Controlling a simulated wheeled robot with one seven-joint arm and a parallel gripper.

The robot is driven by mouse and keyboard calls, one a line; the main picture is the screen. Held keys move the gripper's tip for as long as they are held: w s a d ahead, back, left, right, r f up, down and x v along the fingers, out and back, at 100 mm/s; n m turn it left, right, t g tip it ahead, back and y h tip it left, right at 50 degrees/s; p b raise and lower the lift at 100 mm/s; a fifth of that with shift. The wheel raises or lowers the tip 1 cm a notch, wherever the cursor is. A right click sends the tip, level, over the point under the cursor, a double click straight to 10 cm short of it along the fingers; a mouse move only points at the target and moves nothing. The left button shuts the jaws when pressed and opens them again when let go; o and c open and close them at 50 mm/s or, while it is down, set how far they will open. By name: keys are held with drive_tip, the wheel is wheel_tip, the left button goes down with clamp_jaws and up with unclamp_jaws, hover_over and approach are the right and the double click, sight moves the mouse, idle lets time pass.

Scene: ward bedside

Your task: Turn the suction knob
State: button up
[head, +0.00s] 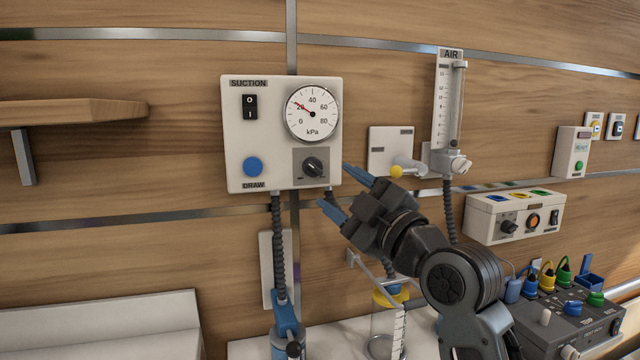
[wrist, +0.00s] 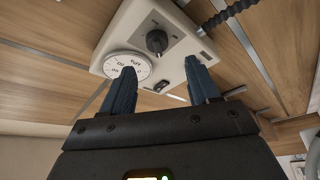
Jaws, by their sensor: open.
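The suction panel (head: 236,140) is a white box on the wood wall, labelled SUCTION. The dark suction knob (head: 313,166) sits at its lower right on a grey plate. It also shows in the wrist view as a black knob (wrist: 156,41), ahead of my fingers and between their lines. Above the knob is a round kPa gauge (head: 312,112) with a red needle near 20. A black rocker switch (head: 250,106) and a blue DRAW button (head: 252,167) are on the left side. My gripper (head: 341,190) has blue fingers spread apart, empty, just right of and below the knob, not touching it.
A corrugated hose (head: 278,240) hangs below the panel. An AIR flowmeter (head: 449,105) and a wall plate with a yellow knob (head: 396,172) stand to the right. A jar with a yellow lid (head: 388,325) is below my gripper. A wooden shelf (head: 70,112) is at left.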

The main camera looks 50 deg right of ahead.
sight(316, 169)
drive_tip(key=w+b, duration=0.1)
drive_tip(key=b, duration=0.4)
drive_tip(key=shift+w+d+f, duration=0.1)
drive_tip(key=shift+w+d, duration=0.05)
drive_tip(key=shift+w+b, duration=0.1)
drive_tip(key=shift+b, duration=0.85)
drive_tip(key=p+x, duration=0.1)
drive_tip(key=x, duration=0.1)
drive_tip(key=r+x, duration=0.1)
drive_tip(key=x, duration=0.1)
drive_tip(key=shift+d+p, duration=0.1)
drive_tip(key=shift+p, duration=0.3)
drive_tip(key=shift+w+d+r, duration=0.1)
drive_tip(key=shift+w+d, duration=0.1)
drive_tip(key=shift+w, duration=0.3)
drive_tip(key=shift+c, duration=0.2)
